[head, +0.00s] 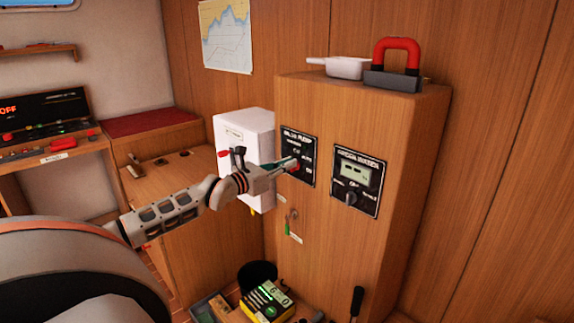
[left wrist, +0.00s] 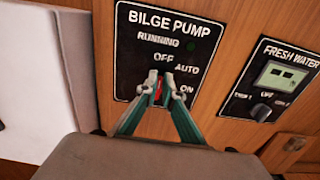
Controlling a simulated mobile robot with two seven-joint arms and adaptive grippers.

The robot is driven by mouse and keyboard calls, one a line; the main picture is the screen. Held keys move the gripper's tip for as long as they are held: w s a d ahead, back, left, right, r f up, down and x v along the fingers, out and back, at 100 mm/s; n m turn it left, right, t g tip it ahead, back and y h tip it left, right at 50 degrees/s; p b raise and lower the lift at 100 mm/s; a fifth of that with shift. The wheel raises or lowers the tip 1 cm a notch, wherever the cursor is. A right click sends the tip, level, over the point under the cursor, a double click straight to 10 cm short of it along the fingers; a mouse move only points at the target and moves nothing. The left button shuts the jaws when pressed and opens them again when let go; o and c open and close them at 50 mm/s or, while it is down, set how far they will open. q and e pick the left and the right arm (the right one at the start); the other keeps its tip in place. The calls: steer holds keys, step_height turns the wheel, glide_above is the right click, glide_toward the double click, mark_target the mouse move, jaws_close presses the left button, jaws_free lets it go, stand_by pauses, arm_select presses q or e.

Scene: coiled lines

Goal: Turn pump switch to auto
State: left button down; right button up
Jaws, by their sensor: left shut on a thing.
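The black bilge pump panel (head: 306,148) is on the front of the wooden cabinet. In the left wrist view the panel (left wrist: 145,48) shows the labels RUNNING, OFF, AUTO and ON. My left gripper (head: 290,165) reaches the panel from the left. Its green-sided fingers (left wrist: 161,84) are shut on a small red switch (left wrist: 158,95) below the word OFF. The fingers hide most of the switch, so I cannot tell which label it points to. My right gripper is not in view.
A fresh water panel (head: 356,183) with a display and a black knob is right of the bilge panel. A white box (head: 243,135) is on the left. A red-handled item (head: 397,62) and a white pan-like item (head: 345,68) lie on the cabinet top.

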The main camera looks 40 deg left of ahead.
arm_select(q)
steer(key=m, duration=0.1)
steer(key=m+b, duration=0.1)
steer(key=m, duration=0.1)
steer(key=shift+d+f+m, duration=0.1)
steer(key=shift+d+m, duration=0.2)
steer(key=m, duration=0.4)
steer(key=shift+d+f+m, duration=0.15)
steer(key=shift+d+m, duration=0.15)
steer(key=shift+m, duration=0.1)
steer(key=shift+b, duration=0.3)
steer(key=c, duration=2.2)
jaws_free()
steer(key=shift+s, duration=0.15)
